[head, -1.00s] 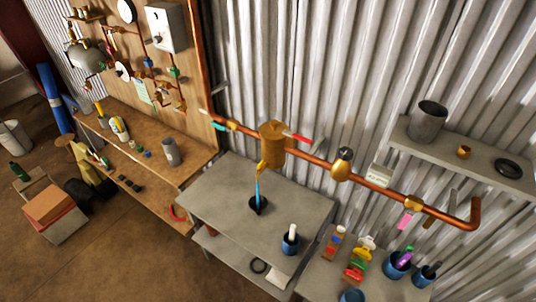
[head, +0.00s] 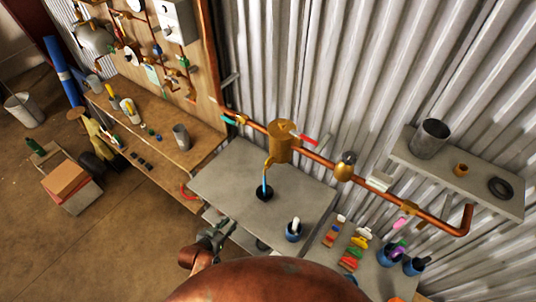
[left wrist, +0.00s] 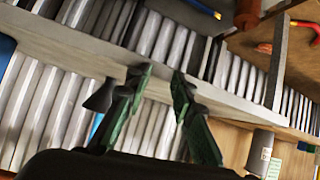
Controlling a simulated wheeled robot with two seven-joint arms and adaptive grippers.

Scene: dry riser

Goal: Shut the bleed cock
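A copper pipe (head: 322,160) runs along the corrugated wall with several fittings. A brass pot-shaped fitting (head: 283,141) sits on it, with a red lever (head: 304,138) beside it. A spout below the pot lets a blue stream (head: 265,184) down into a dark round opening (head: 264,193) at the grey table. A teal lever (head: 229,120) is at the pipe's left end. I cannot tell for certain which lever is the bleed cock's. My left gripper (head: 216,236) is low, in front of the table and apart from the pipe. In the left wrist view its fingers (left wrist: 161,82) stand apart, empty. My right gripper is not in view.
The grey table (head: 228,172) stands below the pipe, with a blue cup (head: 294,232) on it. A wooden bench (head: 150,125) is at left. A wall shelf (head: 465,180) is at right. Tools and blue pots crowd the lower right.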

